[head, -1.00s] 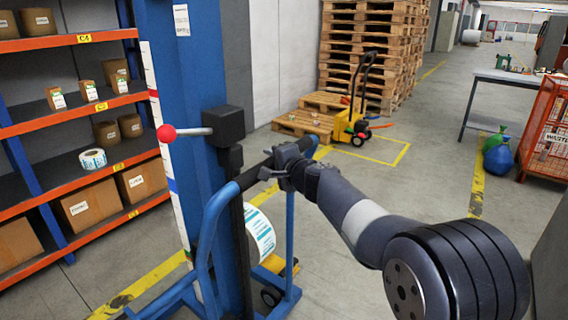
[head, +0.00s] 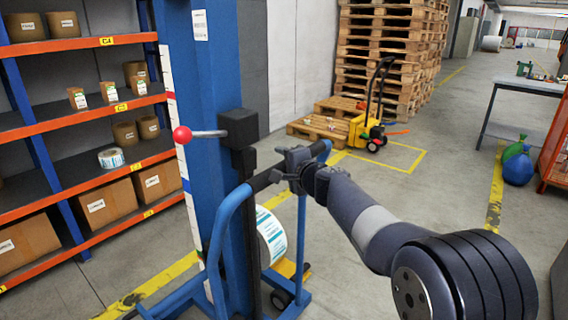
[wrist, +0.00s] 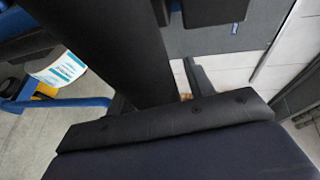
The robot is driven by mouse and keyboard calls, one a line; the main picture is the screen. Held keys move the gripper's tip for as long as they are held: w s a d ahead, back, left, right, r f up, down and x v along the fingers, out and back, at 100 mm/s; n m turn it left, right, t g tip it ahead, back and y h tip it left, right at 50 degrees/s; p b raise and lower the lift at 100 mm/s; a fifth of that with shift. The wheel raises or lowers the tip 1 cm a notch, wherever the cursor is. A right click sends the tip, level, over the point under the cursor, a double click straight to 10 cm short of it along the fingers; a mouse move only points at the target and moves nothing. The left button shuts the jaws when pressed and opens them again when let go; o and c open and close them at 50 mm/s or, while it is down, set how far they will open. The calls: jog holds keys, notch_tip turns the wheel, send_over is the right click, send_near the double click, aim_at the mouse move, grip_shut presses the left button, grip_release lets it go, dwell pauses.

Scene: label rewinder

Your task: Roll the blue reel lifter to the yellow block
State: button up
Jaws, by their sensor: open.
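The blue reel lifter (head: 218,110) stands close in front, with a tall mast, a blue frame and a dark handle bar. A white label reel (head: 271,238) with blue-green print sits low behind the mast; part of it also shows in the wrist view (wrist: 57,68). My gripper (head: 285,167) is open at the right part of the handle bar, with the jaws close around or beside it; contact cannot be told. A yellow piece (head: 292,269) shows low beside the reel near a black wheel. I cannot tell whether it is part of the lifter or a separate block.
An orange-and-blue shelf rack (head: 72,141) with boxes and rolls stands at left. A yellow pallet truck (head: 364,130) and stacked pallets (head: 390,50) stand behind. A marked yellow floor square (head: 418,160) looks empty.

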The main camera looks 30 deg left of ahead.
jog(key=shift+s+d+b, duration=0.3)
jog(key=shift+d, duration=0.25)
jog(key=b+v, duration=0.2)
jog(key=v, duration=0.7)
jog(key=shift+s+d+r, duration=0.15)
jog(key=shift+s+d, duration=0.05)
jog(key=shift+d, duration=0.05)
jog(key=shift+w+a, duration=0.1)
jog(key=p+x, duration=0.2)
jog(key=x, duration=0.8)
jog(key=shift+w+a+p, duration=0.15)
jog(key=shift+a+p, duration=0.1)
jog(key=shift+p, duration=0.05)
